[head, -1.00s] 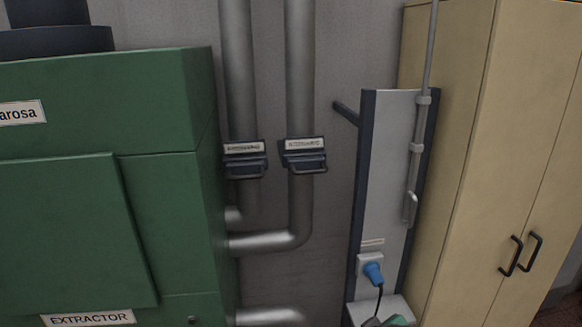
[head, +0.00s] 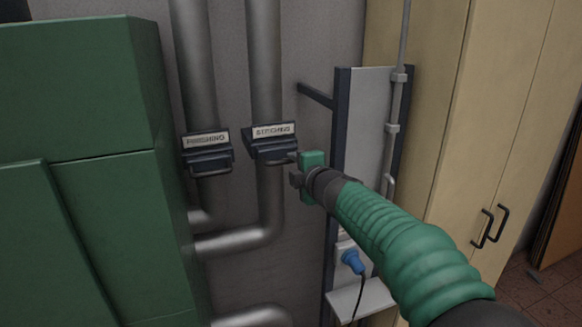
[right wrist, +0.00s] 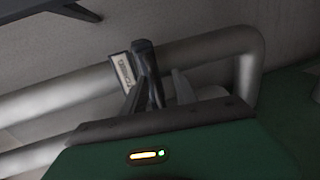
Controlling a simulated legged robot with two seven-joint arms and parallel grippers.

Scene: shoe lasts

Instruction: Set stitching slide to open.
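The stitching slide (head: 272,146) is a dark blast-gate box with a white label and a bar handle (head: 276,158) on its front, fixed on the right of two grey pipes. My right gripper (head: 293,169) is just right of that handle. Whether a finger touches the handle, I cannot tell. In the right wrist view the slide's label (right wrist: 120,70) and dark body show just beyond the gripper's front edge. My left gripper is out of view.
The finishing slide (head: 207,153) is on the left pipe. A green extractor cabinet (head: 80,110) stands at the left. A grey panel (head: 364,130) with a blue plug (head: 352,261) and a beige cupboard (head: 430,110) are at the right.

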